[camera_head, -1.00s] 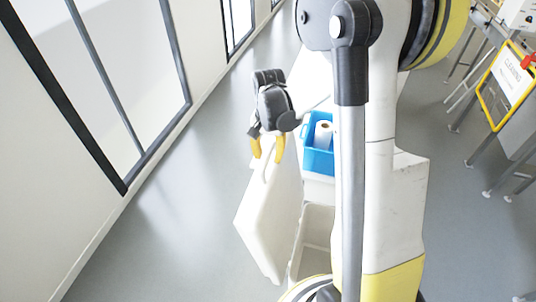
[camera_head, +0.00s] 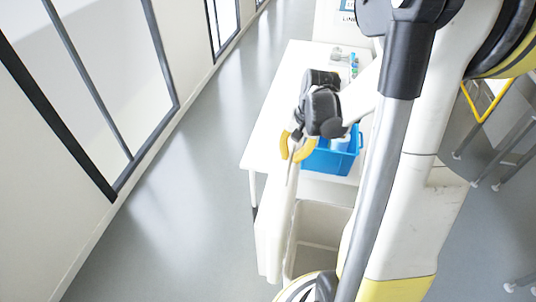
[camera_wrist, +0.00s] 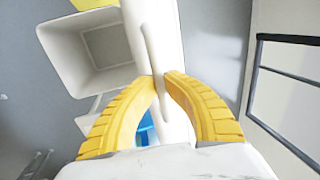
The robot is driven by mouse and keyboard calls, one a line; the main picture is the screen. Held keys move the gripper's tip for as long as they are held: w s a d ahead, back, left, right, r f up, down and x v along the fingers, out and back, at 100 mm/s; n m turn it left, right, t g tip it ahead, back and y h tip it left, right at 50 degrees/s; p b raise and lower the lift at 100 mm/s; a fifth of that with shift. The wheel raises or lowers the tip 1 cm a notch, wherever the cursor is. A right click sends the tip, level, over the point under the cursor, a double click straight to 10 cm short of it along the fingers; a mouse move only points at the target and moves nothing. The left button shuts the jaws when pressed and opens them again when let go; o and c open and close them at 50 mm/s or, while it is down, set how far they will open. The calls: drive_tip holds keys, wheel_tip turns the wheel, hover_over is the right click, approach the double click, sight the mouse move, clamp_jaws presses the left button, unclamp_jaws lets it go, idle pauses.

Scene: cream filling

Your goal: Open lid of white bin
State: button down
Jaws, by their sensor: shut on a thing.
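The white bin (camera_head: 320,218) stands open below my arm, and its hollow inside shows. Its white lid (camera_head: 268,238) stands steeply on edge along the bin's left side. My gripper (camera_head: 294,158) is above the lid, with its yellow fingers closed on the lid's thin white handle (camera_head: 291,180). In the wrist view, the fingertips (camera_wrist: 160,78) pinch the handle (camera_wrist: 151,48) with the lid behind it. The bin's square opening (camera_wrist: 70,62) shows at upper left there. The lid's lower edge is partly hidden in the head view.
A white table (camera_head: 262,135) stands just behind the bin, with a blue crate (camera_head: 330,163) close to my gripper and small items (camera_head: 350,62) farther back. A wall with dark-framed windows (camera_head: 105,90) runs along the left. Grey floor between wall and lid is clear.

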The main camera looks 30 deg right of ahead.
drive_tip(key=s+d, duration=0.4)
drive_tip(key=shift+s+d+b, duration=0.3)
drive_tip(key=shift+s+b, duration=0.05)
drive_tip(key=shift+s, duration=0.05)
drive_tip(key=shift+f, duration=0.1)
drive_tip(key=c, duration=1.4)
unclamp_jaws()
drive_tip(key=shift+w, duration=0.1)
drive_tip(key=r, duration=0.4)
drive_tip(key=s+d+r, duration=0.1)
drive_tip(key=r, duration=0.2)
drive_tip(key=s+r, duration=0.1)
drive_tip(key=r, duration=0.3)
drive_tip(key=shift+d+r, duration=0.35)
drive_tip(key=shift+d, duration=0.05)
